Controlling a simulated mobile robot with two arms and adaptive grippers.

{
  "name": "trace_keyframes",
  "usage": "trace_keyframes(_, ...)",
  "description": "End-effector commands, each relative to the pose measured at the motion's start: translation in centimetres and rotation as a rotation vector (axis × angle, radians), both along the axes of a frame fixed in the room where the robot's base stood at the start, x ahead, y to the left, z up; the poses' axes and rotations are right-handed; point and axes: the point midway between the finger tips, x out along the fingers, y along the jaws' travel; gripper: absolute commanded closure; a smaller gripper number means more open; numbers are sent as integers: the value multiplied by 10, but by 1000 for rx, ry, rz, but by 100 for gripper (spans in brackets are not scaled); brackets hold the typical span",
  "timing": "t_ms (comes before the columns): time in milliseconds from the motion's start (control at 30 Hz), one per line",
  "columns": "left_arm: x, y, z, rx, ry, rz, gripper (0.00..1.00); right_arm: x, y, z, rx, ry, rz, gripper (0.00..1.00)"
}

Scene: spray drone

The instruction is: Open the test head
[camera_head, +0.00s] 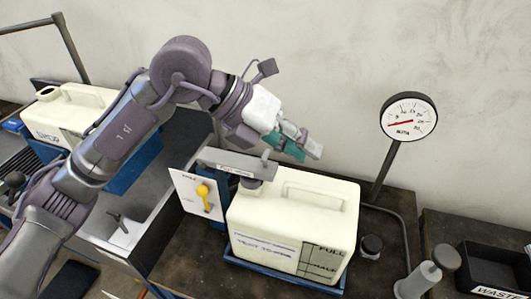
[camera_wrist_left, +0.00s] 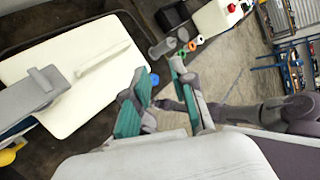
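The cream jug (camera_head: 290,225) stands in a blue tray on the bench. A grey labelled arm (camera_head: 237,163), which I take to be the test head, lies across its top left corner, with a small upright handle (camera_head: 266,157) on it. In the left wrist view the grey arm (camera_wrist_left: 28,100) lies over the jug (camera_wrist_left: 85,78). My left gripper (camera_head: 303,148) is above and behind the jug's back edge, apart from the handle. Its teal-padded fingers (camera_wrist_left: 158,72) are spread and empty. My right arm (camera_wrist_left: 265,113) shows in the left wrist view; its gripper end is largely hidden.
A white panel with a yellow lever (camera_head: 203,195) stands left of the jug. A dial gauge (camera_head: 407,117) on a post is to the right. A black waste bin (camera_head: 490,265) and a grey syringe-like part (camera_head: 420,278) are at the right front. Another jug (camera_head: 70,112) stands left.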

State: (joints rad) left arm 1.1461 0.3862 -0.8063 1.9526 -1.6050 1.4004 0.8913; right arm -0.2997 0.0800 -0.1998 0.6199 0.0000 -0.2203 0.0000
Motion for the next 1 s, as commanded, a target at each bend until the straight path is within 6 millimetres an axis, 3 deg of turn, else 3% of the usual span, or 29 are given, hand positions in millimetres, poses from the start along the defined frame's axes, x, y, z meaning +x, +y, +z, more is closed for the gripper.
trace_keyframes(100, 34, 41, -2, 261, -94, 133, 75, 0, 0, 0, 0, 0, 0, 60)
trace_keyframes(200, 53, 70, 2, 407, -136, 232, 75, 0, 0, 0, 0, 0, 0, 60)
trace_keyframes(333, 64, 91, 6, 502, -162, 305, 75, 0, 0, 0, 0, 0, 0, 60)
trace_keyframes(567, 71, 89, -10, 521, -160, 317, 75, 0, 0, 8, 0, 0, 0, 60)
trace_keyframes(1000, 98, 62, -90, 518, -160, 315, 75, 0, 0, 36, 0, 0, 0, 60)
